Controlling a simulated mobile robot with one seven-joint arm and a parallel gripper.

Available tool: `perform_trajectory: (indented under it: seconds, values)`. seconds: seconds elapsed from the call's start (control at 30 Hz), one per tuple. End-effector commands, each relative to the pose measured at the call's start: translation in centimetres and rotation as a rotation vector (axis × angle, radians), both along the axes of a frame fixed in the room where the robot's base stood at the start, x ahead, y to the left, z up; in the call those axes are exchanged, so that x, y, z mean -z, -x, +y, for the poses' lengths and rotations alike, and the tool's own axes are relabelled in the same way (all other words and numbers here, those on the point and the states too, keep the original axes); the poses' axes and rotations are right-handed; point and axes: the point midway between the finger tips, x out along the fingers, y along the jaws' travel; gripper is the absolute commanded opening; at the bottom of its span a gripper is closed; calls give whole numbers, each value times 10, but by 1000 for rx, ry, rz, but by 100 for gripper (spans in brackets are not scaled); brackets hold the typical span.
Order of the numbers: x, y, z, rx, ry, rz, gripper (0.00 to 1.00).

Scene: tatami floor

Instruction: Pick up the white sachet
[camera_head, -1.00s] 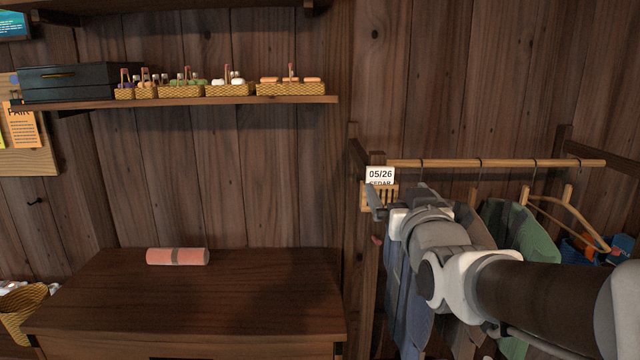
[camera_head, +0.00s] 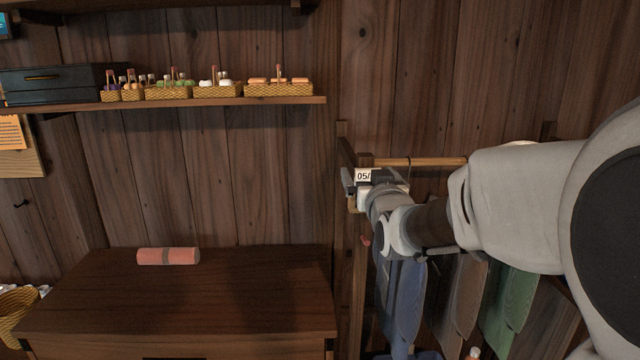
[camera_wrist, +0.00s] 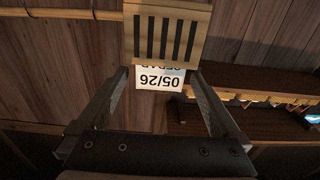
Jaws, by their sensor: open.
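The white sachet (camera_wrist: 160,79), printed "05/26", sticks out of a slatted light-wood holder (camera_wrist: 167,35) and appears upside down in the wrist view. Its lower part is hidden by the holder. In the head view the sachet (camera_head: 363,176) is partly covered by my gripper (camera_head: 375,182). In the wrist view my gripper (camera_wrist: 157,76) is open, with one fingertip on each side of the sachet. Whether the fingers touch it cannot be told.
A wooden rail (camera_head: 430,161) with hanging garments (camera_head: 402,300) is on the right. A shelf (camera_head: 200,103) with small baskets and a dark box is at upper left. A chest (camera_head: 190,300) with a pink roll (camera_head: 168,256) stands below, its top mostly clear.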

Motion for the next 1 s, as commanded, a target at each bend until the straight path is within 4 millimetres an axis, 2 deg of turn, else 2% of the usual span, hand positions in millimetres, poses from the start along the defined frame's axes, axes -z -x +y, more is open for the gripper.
perform_trajectory:
  seconds: [0.13, 0.37, 0.47, 0.83, 1.0]
  values:
    - [0, -9, 0, 1, 0, 0, 100]
    - [0, -10, 0, 1, 0, 0, 100]
    - [0, -10, 0, 1, 0, 0, 86]
    - [0, -10, 0, 1, 0, 0, 19]
    - [0, -10, 0, 1, 0, 0, 16]
